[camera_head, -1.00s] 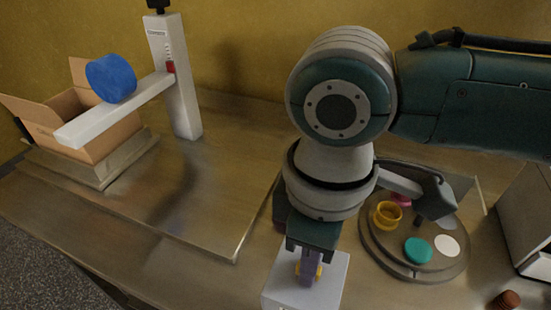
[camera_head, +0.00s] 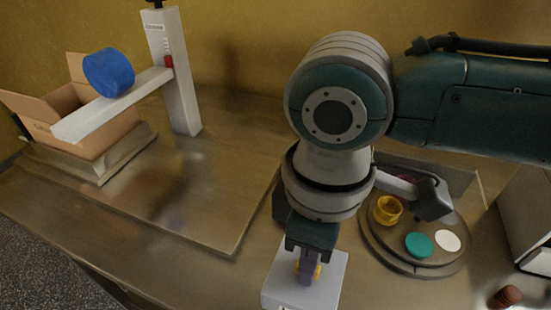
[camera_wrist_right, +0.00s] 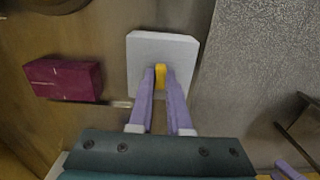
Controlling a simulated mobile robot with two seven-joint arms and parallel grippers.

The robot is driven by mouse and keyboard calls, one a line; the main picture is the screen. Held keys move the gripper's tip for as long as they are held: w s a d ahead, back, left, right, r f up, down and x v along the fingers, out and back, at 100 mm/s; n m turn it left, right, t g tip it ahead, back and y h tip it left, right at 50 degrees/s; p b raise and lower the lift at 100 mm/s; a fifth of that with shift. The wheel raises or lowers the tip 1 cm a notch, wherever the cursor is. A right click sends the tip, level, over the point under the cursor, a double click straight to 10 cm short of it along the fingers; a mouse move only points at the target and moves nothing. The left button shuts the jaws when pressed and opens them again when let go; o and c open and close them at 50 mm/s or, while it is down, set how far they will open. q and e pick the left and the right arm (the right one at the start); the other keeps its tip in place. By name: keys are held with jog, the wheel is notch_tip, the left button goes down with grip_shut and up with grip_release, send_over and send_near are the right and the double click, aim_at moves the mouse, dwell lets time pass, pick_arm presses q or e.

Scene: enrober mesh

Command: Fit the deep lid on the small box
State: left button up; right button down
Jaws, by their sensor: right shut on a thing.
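My right gripper (camera_head: 308,268) points down over a white square block (camera_head: 330,285) at the front of the table. Its purple fingers are shut on a small yellow piece (camera_wrist_right: 160,76), seen between the fingertips in the right wrist view. The fingers hide most of this piece, so I cannot tell if it is the deep lid or the box, or whether it touches the block. The white block also shows in the right wrist view (camera_wrist_right: 138,55). A purple finger-like part (camera_wrist_right: 290,172) at that view's lower right corner looks like my left gripper; its opening does not show.
A round turntable (camera_head: 375,252) carries a yellow ring-shaped cup (camera_head: 388,210), a teal disc (camera_head: 419,245) and a white disc (camera_head: 448,240). A maroon box (camera_wrist_right: 65,79) lies beside the block. An open carton (camera_head: 110,135) and blue roll (camera_head: 108,73) are at left. The middle-left tabletop is clear.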

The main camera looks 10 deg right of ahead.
jog(key=shift+f, duration=0.65)
jog(key=shift+f+b, duration=0.35)
jog(key=shift+b, duration=0.05)
jog(key=shift+f, duration=0.5)
jog(key=c, duration=0.8)
grip_release()
notch_tip(320, 180, up, 10)
jog(key=shift+p, duration=0.4)
